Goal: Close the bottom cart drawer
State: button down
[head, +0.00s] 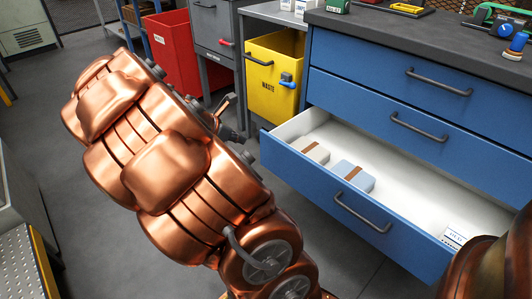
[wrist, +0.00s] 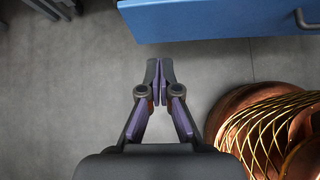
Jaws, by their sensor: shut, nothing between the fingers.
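The bottom cart drawer (head: 330,196) is pulled well out of the blue cart (head: 400,66). It has a dark bar handle (head: 362,212) and a white inside. Its blue front also crosses the top right of the wrist view (wrist: 220,20), with part of the handle (wrist: 308,20) at the right edge. My gripper (wrist: 159,66) is shut and empty, with its fingertips over bare floor just short of the drawer front's left part, apart from it in the picture. In the head view my copper arm largely hides the gripper.
Two small boxes (head: 351,176) and a white label card (head: 456,236) lie in the drawer. A yellow waste bin (head: 272,80) and a red bin (head: 172,48) stand left of the cart. The two upper blue drawers are shut. Grey floor (head: 60,150) is clear at left.

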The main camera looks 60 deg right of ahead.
jog(key=f, duration=0.2)
jog(key=b, duration=0.6)
send_near(272, 142)
jog(key=shift+n, duration=0.3)
jog(key=x, duration=0.6)
jog(key=shift+f, duration=0.25)
jog(key=shift+d+r, duration=0.1)
jog(key=shift+d, duration=0.05)
